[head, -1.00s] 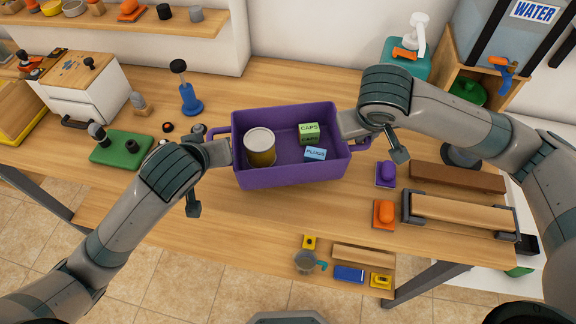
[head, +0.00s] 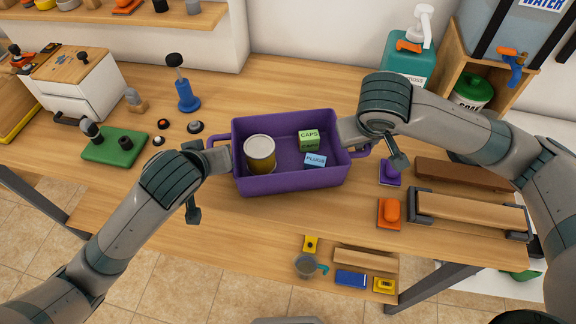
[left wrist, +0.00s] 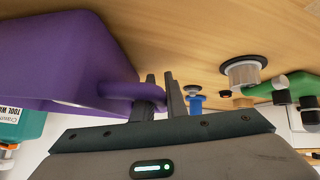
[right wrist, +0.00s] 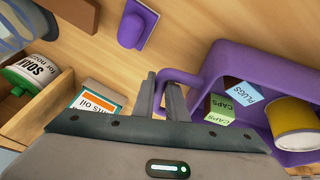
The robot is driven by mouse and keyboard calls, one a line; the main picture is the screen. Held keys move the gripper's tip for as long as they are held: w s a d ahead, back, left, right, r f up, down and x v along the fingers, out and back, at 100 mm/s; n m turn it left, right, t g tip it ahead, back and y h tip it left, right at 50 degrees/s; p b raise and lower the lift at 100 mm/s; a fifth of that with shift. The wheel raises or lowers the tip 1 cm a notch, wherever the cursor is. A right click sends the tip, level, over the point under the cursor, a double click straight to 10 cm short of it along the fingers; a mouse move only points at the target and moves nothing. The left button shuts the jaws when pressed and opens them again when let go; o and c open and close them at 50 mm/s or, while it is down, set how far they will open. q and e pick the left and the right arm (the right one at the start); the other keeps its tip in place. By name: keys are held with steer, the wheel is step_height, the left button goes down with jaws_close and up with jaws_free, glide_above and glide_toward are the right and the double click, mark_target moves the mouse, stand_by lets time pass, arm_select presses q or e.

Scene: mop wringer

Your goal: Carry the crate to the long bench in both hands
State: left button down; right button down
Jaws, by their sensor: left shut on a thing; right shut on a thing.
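The purple crate (head: 290,182) is at the middle of the wooden bench in the head view. Inside it are a tin with a pale lid (head: 260,153), a green CAPS box (head: 309,140) and a blue PLUGS box (head: 315,160). My left gripper (head: 222,159) is shut on the crate's left handle, which shows in the left wrist view (left wrist: 130,90). My right gripper (head: 350,132) is shut on the right handle, which shows in the right wrist view (right wrist: 182,76). I cannot tell whether the crate's bottom touches the bench top.
Left of the crate are a green block with knobs (head: 114,147), a blue-based plunger tool (head: 187,95) and small round pieces. Right are a purple-handled piece (head: 390,172), an orange one (head: 390,210) and a clamped wooden bar (head: 467,212). A teal bottle (head: 408,65) stands behind.

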arm_select(q)
steer(key=shift+a+f, duration=0.1)
steer(key=shift+f, duration=0.2)
arm_select(e)
steer(key=shift+d+f, duration=0.1)
steer(key=shift+f, duration=0.25)
arm_select(q)
steer(key=c, duration=1.8)
jaws_free()
arm_select(e)
steer(key=c, duration=1.8)
jaws_free()
steer(key=shift+r, duration=0.1)
arm_select(q)
steer(key=shift+o, duration=0.2)
arm_select(e)
steer(key=shift+o, duration=0.2)
steer(key=shift+r, duration=0.1)
steer(key=shift+v, duration=0.75)
steer(key=v, duration=1)
steer(key=shift+s, duration=0.15)
arm_select(q)
steer(key=shift+r, duration=0.1)
arm_select(e)
steer(key=shift+r, duration=0.15)
